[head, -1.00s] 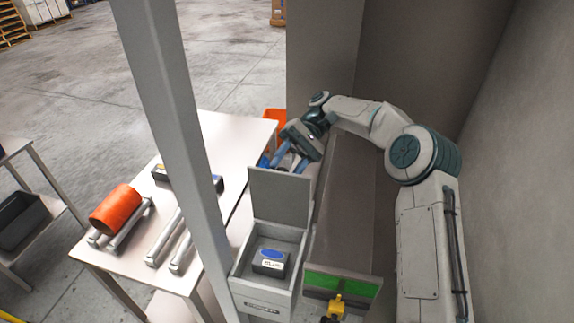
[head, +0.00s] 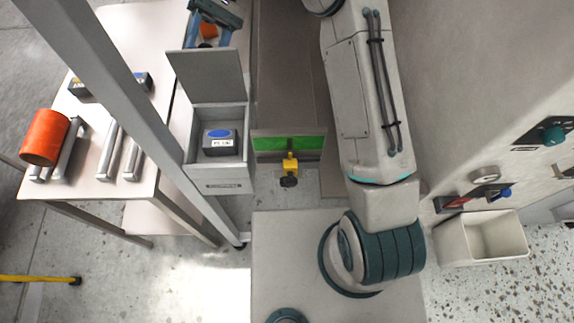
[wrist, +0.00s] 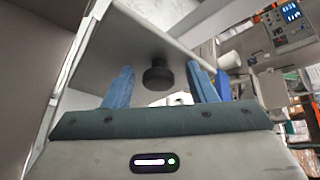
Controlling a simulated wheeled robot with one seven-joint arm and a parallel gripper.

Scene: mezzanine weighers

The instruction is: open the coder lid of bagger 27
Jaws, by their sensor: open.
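The coder box (head: 190,150) stands left of the chute in the head view, and its grey lid (head: 207,75) is raised upright at the back. A dark cassette with a blue oval (head: 219,143) shows inside. My gripper (head: 209,42) is just behind the lid's top edge, jaws apart. In the wrist view my gripper (wrist: 160,88) has its blue fingers either side of a black knob (wrist: 158,75) on a grey panel, apparently the lid's outer face. The fingers look clear of the knob. No number 27 is readable.
A grey post (head: 130,90) stands left of the box. A table (head: 85,175) behind it carries an orange roll (head: 45,138) and metal bars. A yellow clamp (head: 290,163) is at the chute's green-marked front. A white bin (head: 445,246) is at right.

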